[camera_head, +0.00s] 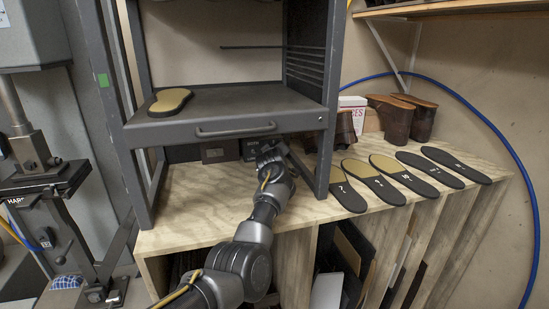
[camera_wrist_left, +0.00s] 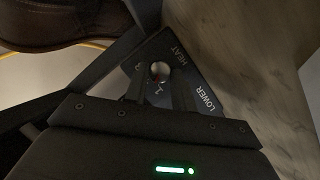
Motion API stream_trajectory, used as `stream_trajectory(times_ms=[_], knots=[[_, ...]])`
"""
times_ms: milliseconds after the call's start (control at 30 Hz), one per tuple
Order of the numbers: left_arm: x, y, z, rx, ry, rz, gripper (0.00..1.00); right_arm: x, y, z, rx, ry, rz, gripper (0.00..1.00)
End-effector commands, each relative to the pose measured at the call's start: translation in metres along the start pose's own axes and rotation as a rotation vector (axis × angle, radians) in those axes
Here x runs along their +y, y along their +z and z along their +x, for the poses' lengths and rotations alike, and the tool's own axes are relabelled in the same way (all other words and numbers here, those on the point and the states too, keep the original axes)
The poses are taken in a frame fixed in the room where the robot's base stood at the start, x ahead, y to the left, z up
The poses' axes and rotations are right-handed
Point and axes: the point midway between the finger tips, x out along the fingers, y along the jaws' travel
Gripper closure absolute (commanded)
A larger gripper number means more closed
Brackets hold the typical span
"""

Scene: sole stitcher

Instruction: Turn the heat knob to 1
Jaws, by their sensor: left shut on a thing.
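In the left wrist view, the heat knob (camera_wrist_left: 158,70) is a small round metallic knob on a dark control panel (camera_wrist_left: 184,60) lettered HEAT and LOWER. A numeral that looks like 1 or 2 shows just below the knob, and another faint mark lies to its left. My left gripper (camera_wrist_left: 161,84) is shut on the knob, one finger on each side. Which way the knob's pointer faces is unclear. In the head view my left gripper (camera_head: 268,150) reaches beneath the grey rack's shelf and hides the knob.
The grey rack's shelf (camera_head: 235,112), with a tan sole (camera_head: 170,102) on it, hangs close above my gripper. A rack post (camera_head: 325,165) stands right of it. Several soles (camera_head: 385,180) and brown boots (camera_head: 390,120) occupy the bench (camera_head: 190,215) to the right. The bench's left front is clear.

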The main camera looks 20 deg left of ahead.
Motion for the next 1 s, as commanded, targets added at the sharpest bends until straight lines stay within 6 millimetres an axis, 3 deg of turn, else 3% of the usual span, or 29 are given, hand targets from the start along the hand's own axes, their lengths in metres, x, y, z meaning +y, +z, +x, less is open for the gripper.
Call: stream_trajectory(times_ms=[300,800,833,1000], knots=[[-0.002,0.002,0.000,0.005,0.048,-0.110,0.97,-0.001,0.001,0.018,0.001,0.000,0.000,0.64],[0.000,0.001,0.000,0.007,0.056,-0.129,0.97,-0.001,0.000,0.019,0.002,-0.001,0.000,0.64],[0.000,0.001,0.000,0.007,0.056,-0.128,0.73,-0.002,0.000,0.019,0.002,-0.001,0.000,0.64],[-0.001,0.001,0.000,0.007,0.056,-0.129,0.53,-0.002,0.000,0.019,0.003,-0.002,0.000,0.64]])
